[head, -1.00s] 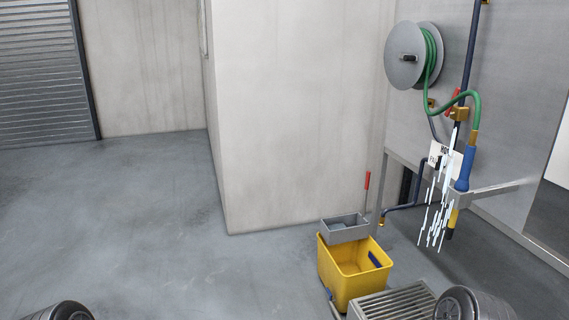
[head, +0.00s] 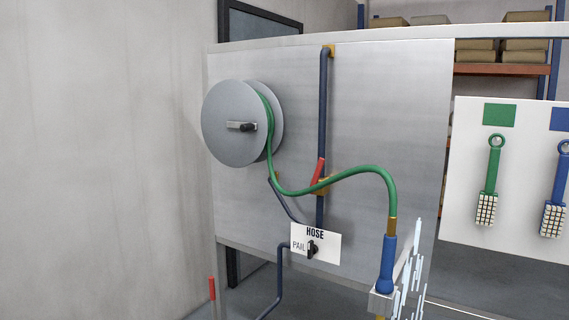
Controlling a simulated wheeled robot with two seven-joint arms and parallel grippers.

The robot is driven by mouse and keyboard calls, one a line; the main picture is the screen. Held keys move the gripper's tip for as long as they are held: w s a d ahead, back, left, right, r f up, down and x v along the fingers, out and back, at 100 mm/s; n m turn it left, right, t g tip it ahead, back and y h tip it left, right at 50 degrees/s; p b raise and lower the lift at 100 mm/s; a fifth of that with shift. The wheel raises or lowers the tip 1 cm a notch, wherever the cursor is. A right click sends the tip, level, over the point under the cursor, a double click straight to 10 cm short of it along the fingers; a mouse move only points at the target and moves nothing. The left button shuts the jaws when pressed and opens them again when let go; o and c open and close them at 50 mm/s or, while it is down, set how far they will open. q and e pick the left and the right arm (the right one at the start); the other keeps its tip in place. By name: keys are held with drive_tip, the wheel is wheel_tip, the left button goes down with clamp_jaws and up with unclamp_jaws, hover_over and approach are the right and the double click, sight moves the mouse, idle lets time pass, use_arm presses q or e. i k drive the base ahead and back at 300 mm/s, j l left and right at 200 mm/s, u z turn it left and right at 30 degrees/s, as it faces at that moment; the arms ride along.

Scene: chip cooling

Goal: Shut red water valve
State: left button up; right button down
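The red valve handle (head: 318,171) is on the dark vertical pipe (head: 323,110) on a grey metal panel. It stands nearly upright, tilted slightly, along the pipe, just above a brass fitting (head: 325,187). The green hose (head: 350,172) runs from the grey reel (head: 228,122) across the pipe, close to the fitting, to a blue nozzle (head: 386,265). Pale streaks of water (head: 408,285) show beside the nozzle. Neither of my grippers is in view.
Green (head: 489,180) and blue (head: 556,190) brushes hang on a white board at right. Shelves with boxes (head: 525,50) stand behind. A bare wall is at left.

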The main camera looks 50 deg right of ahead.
sight(319, 168)
drive_tip(key=i+l+z, duration=0.1)
drive_tip(key=i+z, duration=0.35)
drive_tip(key=i+j+z, duration=0.1)
drive_tip(key=i+z, duration=0.35)
drive_tip(key=i+j+z, duration=0.2)
drive_tip(key=i+z, duration=0.3)
drive_tip(key=i+j+z, duration=0.15)
drive_tip(key=i+z, duration=0.35)
drive_tip(key=k, duration=0.05)
